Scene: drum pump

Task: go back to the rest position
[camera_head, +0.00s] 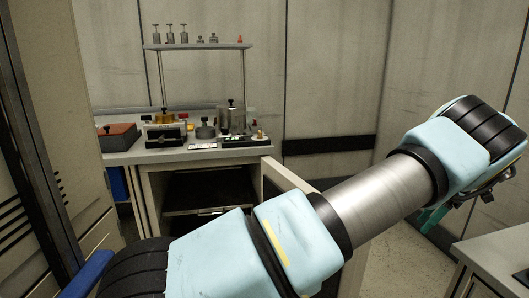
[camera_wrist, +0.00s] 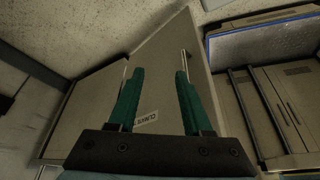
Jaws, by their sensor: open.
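My gripper (camera_wrist: 160,73) shows in the wrist view with its two green fingers apart and nothing between them. A cabinet panel with a small white label (camera_wrist: 146,117) and a thin upright metal bar (camera_wrist: 184,62) lies beyond the fingers. I cannot tell how far off it is. In the head view my arm reaches from the lower left to the right side, and a green part of my gripper (camera_head: 433,216) shows below the wrist, mostly hidden.
The back workbench (camera_head: 170,155) holds several instruments. Its lower cabinet (camera_head: 208,190) is open, with the door (camera_head: 285,177) swung out behind my arm. A shelf (camera_head: 197,46) carries small weights. A pale cabinet (camera_head: 497,250) stands at lower right. Floor (camera_head: 405,262) shows between.

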